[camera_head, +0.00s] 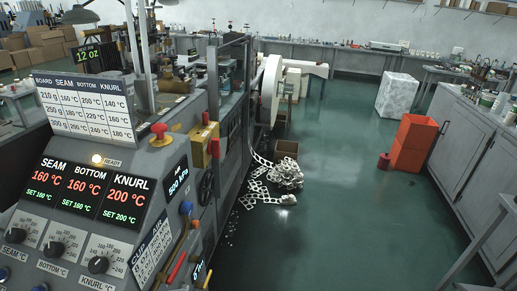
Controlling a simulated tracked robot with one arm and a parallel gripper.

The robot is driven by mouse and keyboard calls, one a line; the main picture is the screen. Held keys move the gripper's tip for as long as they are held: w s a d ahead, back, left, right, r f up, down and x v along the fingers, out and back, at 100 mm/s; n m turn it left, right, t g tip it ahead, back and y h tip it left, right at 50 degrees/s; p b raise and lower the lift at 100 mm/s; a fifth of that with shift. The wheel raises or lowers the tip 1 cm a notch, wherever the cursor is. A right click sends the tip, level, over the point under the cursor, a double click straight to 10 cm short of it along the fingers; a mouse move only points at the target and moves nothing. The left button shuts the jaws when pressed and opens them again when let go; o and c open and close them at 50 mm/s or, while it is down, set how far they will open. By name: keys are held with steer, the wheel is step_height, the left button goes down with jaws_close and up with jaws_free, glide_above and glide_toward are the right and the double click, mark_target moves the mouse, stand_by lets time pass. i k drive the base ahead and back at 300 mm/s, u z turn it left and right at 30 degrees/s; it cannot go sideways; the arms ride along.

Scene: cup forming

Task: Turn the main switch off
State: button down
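The machine's grey control panel (75,145) fills the left of the view. A yellow box (199,151) on its right side carries upright red handles (206,134); no label on it is readable, so I cannot tell for sure that it is the main switch. A red mushroom-shaped knob (159,130) on a yellow base sits at the panel's upper right edge. The displays (82,184) are lit, reading SEAM 160, BOTTOM 160 and KNURL 200 °C, and the READY lamp (97,159) glows. My gripper is not in view.
A black handwheel (206,187) and red and orange handles line the machine's right side. Scrap paper webbing (275,181) lies on the floor beside a brown box (286,150). Orange crates (412,144) and a grey cabinet (470,150) stand right. The green floor between is clear.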

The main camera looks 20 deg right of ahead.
mark_target(214, 146)
steer(key=z, duration=0.05)
steer(key=k, duration=1.2)
steer(key=z, duration=0.65)
steer(key=i, duration=1.2)
steer(key=z, duration=0.6)
steer(key=i, duration=1.3)
steer(key=u, duration=0.85)
steer(key=i, duration=1.25)
steer(key=u, duration=0.85)
steer(key=k, duration=0.65)
steer(key=z, duration=0.05)
